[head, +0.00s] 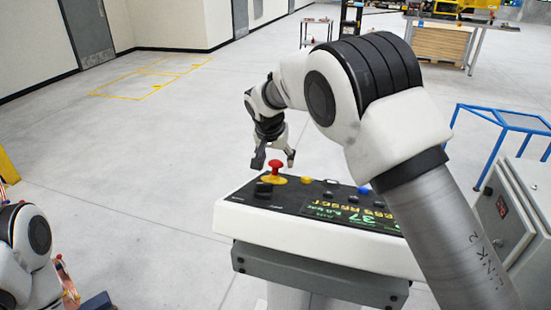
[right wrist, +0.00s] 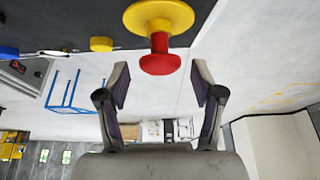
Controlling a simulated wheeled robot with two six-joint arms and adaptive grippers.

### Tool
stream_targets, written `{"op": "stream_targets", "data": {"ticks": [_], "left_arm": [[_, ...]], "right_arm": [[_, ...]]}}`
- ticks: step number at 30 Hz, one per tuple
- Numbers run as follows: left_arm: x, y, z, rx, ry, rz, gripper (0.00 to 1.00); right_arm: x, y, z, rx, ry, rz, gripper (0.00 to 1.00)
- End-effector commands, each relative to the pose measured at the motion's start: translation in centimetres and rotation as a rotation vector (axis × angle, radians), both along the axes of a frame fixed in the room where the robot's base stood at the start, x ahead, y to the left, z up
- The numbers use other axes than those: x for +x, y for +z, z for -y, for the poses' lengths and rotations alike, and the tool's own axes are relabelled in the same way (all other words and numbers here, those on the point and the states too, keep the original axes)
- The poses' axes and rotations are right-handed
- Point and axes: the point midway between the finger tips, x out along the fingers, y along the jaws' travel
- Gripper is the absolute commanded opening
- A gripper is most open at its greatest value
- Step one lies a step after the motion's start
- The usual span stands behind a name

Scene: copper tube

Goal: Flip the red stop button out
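The red stop button (head: 275,166) stands on a yellow round base at the back left of the black control panel (head: 255,202). In the right wrist view the red button (right wrist: 160,62) and its yellow base (right wrist: 158,14) show at the top middle, just beyond the fingertips. My right gripper (head: 274,160) is open beside and slightly above the button; in the right wrist view its two fingers (right wrist: 160,85) are apart with nothing between them. I cannot tell whether a finger touches the button. My left gripper is not in view; only part of my left arm shows at the lower left.
The panel also bears a black knob (head: 263,190), a yellow button (head: 307,181), a blue button (head: 364,190) and a lit display (head: 345,213). A grey cabinet (head: 503,212) and a blue frame (head: 510,121) stand at the right.

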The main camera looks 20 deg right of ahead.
Motion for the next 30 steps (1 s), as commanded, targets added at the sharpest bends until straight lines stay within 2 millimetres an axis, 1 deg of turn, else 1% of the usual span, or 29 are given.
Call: {"op": "stream_targets", "data": {"ticks": [4,7,11,15,18,20,24,30], "left_arm": [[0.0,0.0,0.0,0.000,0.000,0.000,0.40],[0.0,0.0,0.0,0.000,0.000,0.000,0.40],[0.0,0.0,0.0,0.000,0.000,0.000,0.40],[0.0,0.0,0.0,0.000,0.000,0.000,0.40],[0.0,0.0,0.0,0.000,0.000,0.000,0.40],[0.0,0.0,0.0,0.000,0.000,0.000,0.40],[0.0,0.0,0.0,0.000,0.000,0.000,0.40],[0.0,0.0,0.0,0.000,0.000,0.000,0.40]], "right_arm": [[-0.1,0.2,-0.1,0.000,0.000,0.000,0.67],[-0.3,1.2,-0.3,-0.001,0.000,0.001,0.67],[-1.1,3.8,-0.8,0.001,-0.001,0.003,0.67],[-2.2,7.2,-1.5,0.001,0.000,0.003,0.67],[-2.9,9.2,-1.9,0.001,-0.001,0.001,0.67],[-3.1,10.0,-2.1,0.002,-0.001,0.000,0.67],[-3.5,10.8,-2.3,0.001,0.000,-0.004,0.67],[-3.5,10.9,-2.3,0.002,-0.001,-0.004,0.67]]}}
